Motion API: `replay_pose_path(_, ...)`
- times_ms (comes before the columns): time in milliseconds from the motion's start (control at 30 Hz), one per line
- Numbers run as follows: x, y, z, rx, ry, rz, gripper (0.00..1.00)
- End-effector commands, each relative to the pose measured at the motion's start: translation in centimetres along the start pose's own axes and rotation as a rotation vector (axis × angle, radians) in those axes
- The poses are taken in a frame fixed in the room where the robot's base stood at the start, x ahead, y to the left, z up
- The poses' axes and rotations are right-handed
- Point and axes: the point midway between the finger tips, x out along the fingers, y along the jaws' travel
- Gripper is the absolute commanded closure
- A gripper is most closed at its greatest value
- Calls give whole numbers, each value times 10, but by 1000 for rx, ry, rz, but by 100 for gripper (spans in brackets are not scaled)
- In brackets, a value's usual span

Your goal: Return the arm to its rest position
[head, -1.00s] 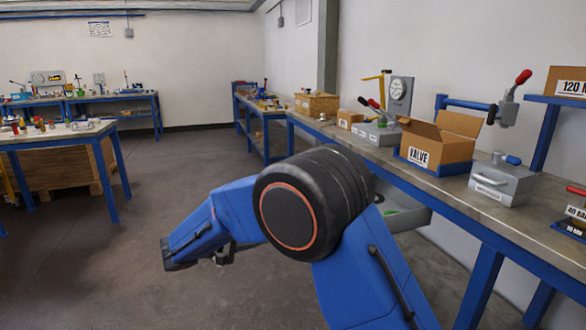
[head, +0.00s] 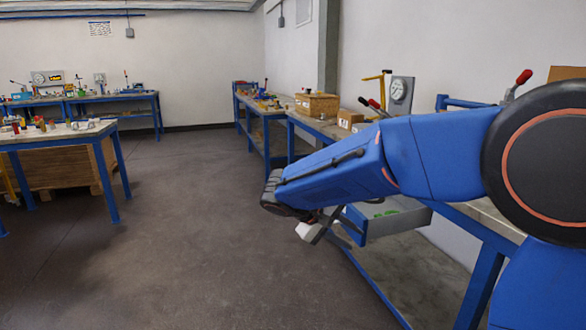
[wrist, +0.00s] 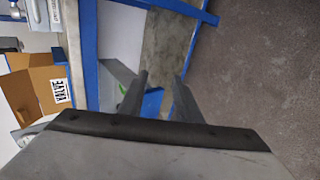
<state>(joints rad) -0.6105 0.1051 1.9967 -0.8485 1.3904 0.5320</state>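My blue arm reaches across the right side of the head view, with my gripper (head: 335,230) at its end, low in front of the right-hand bench. In the wrist view my gripper (wrist: 161,82) shows two grey fingers with a clear gap between them and nothing held. A blue-fronted drawer (head: 405,224) stands pulled out under the bench, close beyond the gripper, with something green inside. My arm hides much of the bench top in the head view.
In the wrist view the open VALVE box (wrist: 38,92) stands on the bench to the left. The left table (head: 60,135) is far off. The floor (head: 200,230) between is clear.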

Motion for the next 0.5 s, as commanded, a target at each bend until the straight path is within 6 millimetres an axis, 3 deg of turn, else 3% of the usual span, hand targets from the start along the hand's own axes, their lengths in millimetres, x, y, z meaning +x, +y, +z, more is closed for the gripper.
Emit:
replay_pose_path(200,22,27,70,57,-33,-159,69)
replay_pose_path(500,38,38,158,148,-31,-363,69)
